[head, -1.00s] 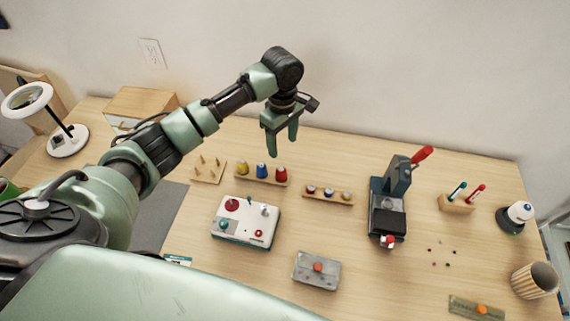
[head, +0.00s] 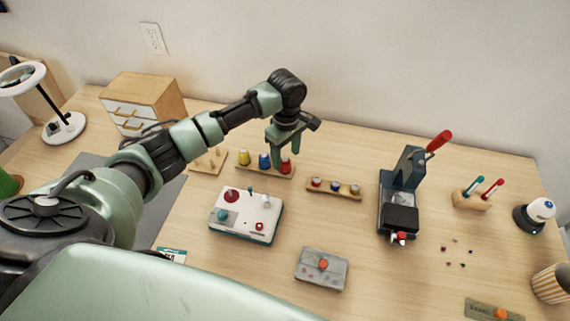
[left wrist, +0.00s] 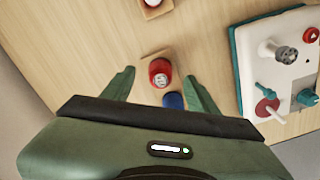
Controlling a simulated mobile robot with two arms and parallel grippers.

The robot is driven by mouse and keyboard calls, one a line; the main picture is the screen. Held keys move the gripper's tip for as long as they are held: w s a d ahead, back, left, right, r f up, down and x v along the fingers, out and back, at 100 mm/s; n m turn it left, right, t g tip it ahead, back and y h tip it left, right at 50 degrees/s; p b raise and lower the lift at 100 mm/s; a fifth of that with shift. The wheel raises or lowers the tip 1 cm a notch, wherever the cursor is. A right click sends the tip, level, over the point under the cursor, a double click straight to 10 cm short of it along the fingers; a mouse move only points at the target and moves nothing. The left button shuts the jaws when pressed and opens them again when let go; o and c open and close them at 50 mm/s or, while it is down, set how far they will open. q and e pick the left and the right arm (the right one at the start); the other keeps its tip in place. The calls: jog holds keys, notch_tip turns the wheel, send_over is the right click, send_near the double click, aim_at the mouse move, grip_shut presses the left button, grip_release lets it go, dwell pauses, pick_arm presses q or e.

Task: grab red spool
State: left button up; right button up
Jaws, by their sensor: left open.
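The red spool (head: 286,165) stands at the right end of a wooden spool rack (head: 262,174), beside a blue spool (head: 264,160) and a yellow spool (head: 244,157). My left gripper (head: 285,161) is open above the red spool and partly overlaps it in the head view. In the left wrist view the red spool (left wrist: 160,72) lies between the two spread fingers, seen from above and apart from both. The blue spool (left wrist: 173,101) shows just below it, partly hidden by the gripper body. My right gripper is not in view.
A white control box (head: 246,214) stands in front of the rack. A small bobbin rack (head: 334,188) is to the right, and a dark press with a red handle (head: 402,190) beyond it. A wooden drawer cabinet (head: 143,103) stands behind left.

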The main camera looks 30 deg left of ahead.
aim_at(285, 161)
pick_arm(q)
notch_tip(285, 161, down, 3)
jog(key=shift+a+f, duration=0.15)
jog(key=shift+f, duration=0.05)
jog(key=shift+c, duration=0.3)
grip_shut()
jog(key=shift+r, duration=0.1)
